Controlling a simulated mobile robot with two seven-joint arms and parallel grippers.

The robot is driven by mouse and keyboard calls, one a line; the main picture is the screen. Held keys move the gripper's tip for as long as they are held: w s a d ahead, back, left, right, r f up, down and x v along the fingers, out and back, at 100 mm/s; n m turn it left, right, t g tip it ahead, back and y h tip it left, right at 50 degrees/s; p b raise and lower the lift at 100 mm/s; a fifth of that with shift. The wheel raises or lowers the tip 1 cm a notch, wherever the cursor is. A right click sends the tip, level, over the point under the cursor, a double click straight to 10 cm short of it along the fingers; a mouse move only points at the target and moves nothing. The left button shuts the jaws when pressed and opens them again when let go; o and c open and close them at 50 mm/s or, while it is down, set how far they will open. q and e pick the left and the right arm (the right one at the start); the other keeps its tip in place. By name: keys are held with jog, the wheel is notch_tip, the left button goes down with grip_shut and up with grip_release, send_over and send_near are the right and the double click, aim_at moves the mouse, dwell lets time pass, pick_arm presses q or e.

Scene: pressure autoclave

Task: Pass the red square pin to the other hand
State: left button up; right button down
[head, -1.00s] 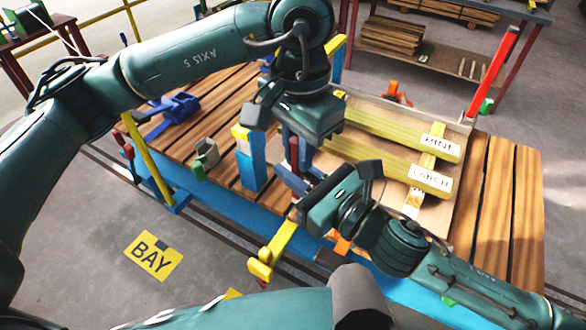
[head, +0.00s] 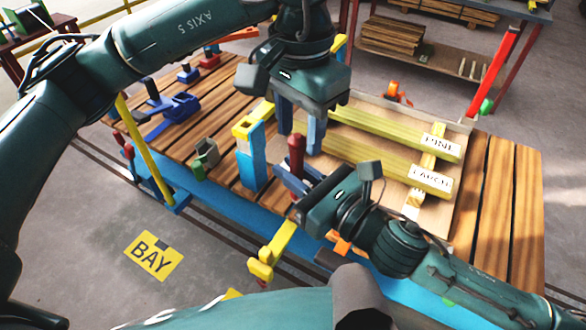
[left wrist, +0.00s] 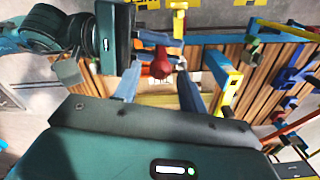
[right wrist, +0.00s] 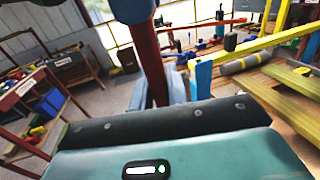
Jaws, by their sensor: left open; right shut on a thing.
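The red square pin (head: 297,152) stands roughly upright in my right gripper (head: 292,182), which is shut on its lower part.
A blue post with a yellow top (head: 251,165) stands left of the pin. A small grey-green holder (head: 206,152) and blue clamp (head: 175,110) are on the slatted table (head: 220,100). Yellow bars labelled PINE and LARCH (head: 400,165) lie on a board to the right.

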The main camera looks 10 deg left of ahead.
pick_arm(q)
notch_tip(320, 180, up, 8)
jog(key=shift+f, duration=0.25)
jog(key=shift+s+d, duration=0.1)
jog(key=s+d+f+n+g+h, duration=0.1)
jog(key=s+d+n+g+h, duration=0.3)
jog(key=d+n+g+h, duration=0.65)
jog(key=w+a+f+n+t+h, duration=0.1)
jog(key=w+a+n+t+h, duration=0.5)
jog(key=n, duration=0.5)
jog(key=w+a+f+n+t+h, duration=0.1)
jog(key=w+a+n+t+h, duration=0.15)
jog(key=n+t+h, duration=0.75)
jog(key=w+a+f+n+t+y, duration=0.2)
jog(key=a+f+n+t+y, duration=0.35)
jog(key=n, duration=0.85)
jog(key=w+a+f+n+t+y, duration=0.2)
jog(key=f+n+t+y, duration=0.65)
jog(key=n, duration=0.55)
jog(key=s+a+f+n+g+y, duration=0.1)
jog(key=s+f+n+g+y, duration=0.3)
jog(key=s+f+n, duration=0.4)
jog(key=s+a+f+n+g+y, duration=0.2)
jog(key=s+f+n+g+y, duration=0.3)
jog(key=f, duration=1.1)
jog(key=s+n, duration=0.3)
jog(key=s, duration=0.2)
jog(key=shift+f+n, duration=0.2)
jog(key=shift+n, duration=0.15)
